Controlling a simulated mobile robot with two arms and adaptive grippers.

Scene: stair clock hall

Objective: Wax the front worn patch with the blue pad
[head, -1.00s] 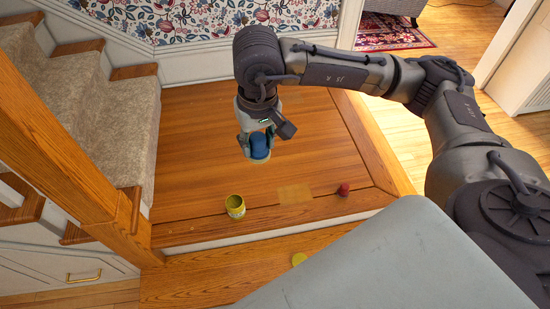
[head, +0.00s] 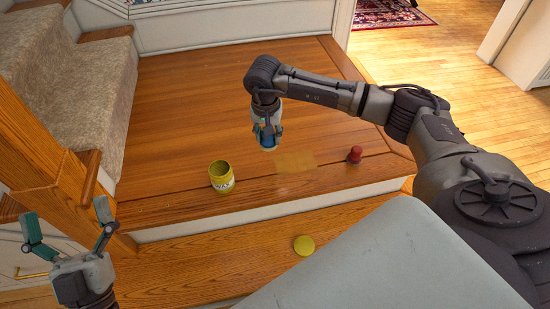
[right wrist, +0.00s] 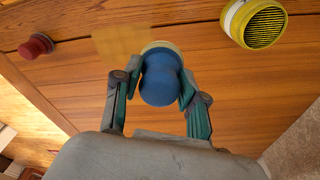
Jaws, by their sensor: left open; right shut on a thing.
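The blue pad (head: 267,142) has a rounded blue grip and a pale yellowish underside. My right gripper (head: 268,135) is shut on it from both sides; the right wrist view shows the pad (right wrist: 161,82) between the fingers. The front worn patch (head: 297,164) is a paler square on the wooden landing near its front edge. The pad is at the patch's left; in the right wrist view it overlaps the patch (right wrist: 120,46). I cannot tell whether the pad touches the wood. My left gripper (head: 66,212) is open and empty at the lower left.
An open yellow wax tin (head: 222,184) stands left of the patch, near the landing's edge. A red knobbed object (head: 355,154) stands to its right. A yellow disc (head: 304,245) lies on the step below. A wooden post and carpeted stairs (head: 85,95) bound the left.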

